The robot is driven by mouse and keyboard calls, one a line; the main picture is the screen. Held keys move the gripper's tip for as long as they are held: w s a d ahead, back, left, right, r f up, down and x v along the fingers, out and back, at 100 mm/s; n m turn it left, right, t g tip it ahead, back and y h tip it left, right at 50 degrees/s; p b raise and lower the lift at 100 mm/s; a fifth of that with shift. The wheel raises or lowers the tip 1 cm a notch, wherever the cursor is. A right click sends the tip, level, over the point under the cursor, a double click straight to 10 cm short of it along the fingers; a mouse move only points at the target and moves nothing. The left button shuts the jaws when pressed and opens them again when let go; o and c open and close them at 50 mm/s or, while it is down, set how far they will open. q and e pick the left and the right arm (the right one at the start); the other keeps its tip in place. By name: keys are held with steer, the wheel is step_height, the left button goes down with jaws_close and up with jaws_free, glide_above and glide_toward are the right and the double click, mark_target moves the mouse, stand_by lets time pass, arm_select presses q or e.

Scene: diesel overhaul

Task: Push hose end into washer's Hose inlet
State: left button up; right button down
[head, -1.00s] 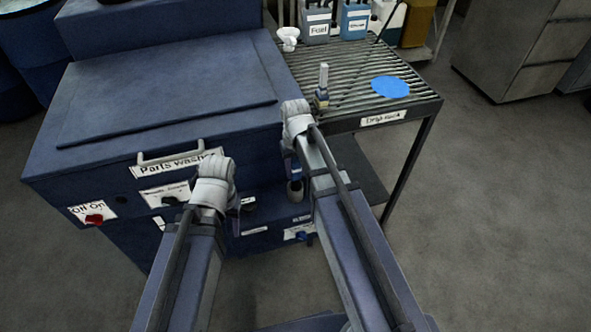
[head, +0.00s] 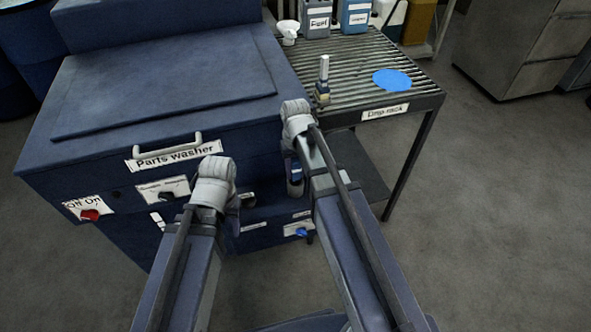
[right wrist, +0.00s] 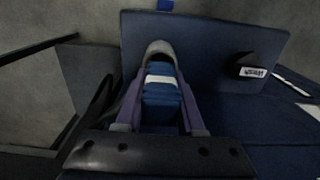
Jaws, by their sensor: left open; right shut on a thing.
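The blue parts washer (head: 165,85) fills the left of the head view. My right gripper (right wrist: 160,120) is shut on the hose end (right wrist: 161,98), which is blue with a white band and a grey rounded tip. In the head view the hose end (head: 295,178) hangs below my right wrist, in front of the washer's lower right. A black stub with a small label (right wrist: 248,68) lies to its right in the wrist view, apart from it. I cannot read that label, so I cannot tell whether it is the Hose inlet. My left gripper (head: 233,217) is open, its fingers partly hidden by its wrist.
The drip rack (head: 345,65) stands right of the washer, with containers, a small upright tool and a blue disc (head: 392,79) on it. A red switch (head: 89,215) and a blue knob (head: 301,231) are on the washer's front.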

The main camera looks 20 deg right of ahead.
mark_target(296, 160)
steer(key=shift+f+b, duration=0.4)
steer(key=shift+f, duration=0.1)
steer(key=shift+c, duration=2.2)
jaws_free()
steer(key=shift+r, duration=0.15)
step_height(296, 160, up, 8)
steer(key=p, duration=0.8)
steer(key=shift+f, duration=0.2)
